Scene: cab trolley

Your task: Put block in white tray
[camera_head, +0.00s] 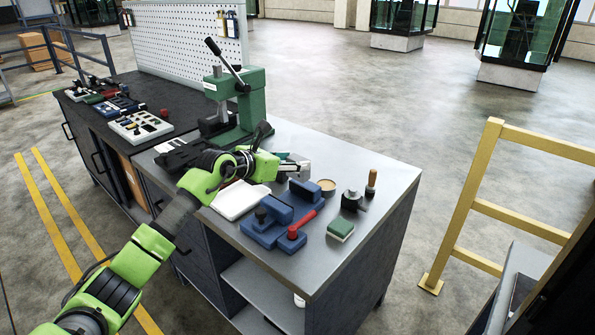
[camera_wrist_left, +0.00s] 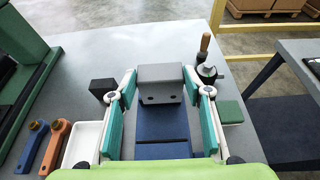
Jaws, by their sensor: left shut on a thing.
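My left gripper (camera_head: 290,166) is over the workbench, its teal fingers closed on a grey block. In the left wrist view the gripper (camera_wrist_left: 160,95) has the grey block (camera_wrist_left: 160,75), which shows two small holes, between its fingertips. The block's far end also shows in the head view (camera_head: 304,170). The white tray (camera_head: 238,203) lies on the bench below and left of the gripper, partly hidden by my arm. In the left wrist view the tray (camera_wrist_left: 84,143) is left of the left finger and looks empty where it shows. My right gripper is not in view.
A blue vise (camera_head: 268,226) with a red handle stands right of the tray. A green press (camera_head: 250,98) stands behind. Two wrenches (camera_wrist_left: 42,147) lie left of the tray.

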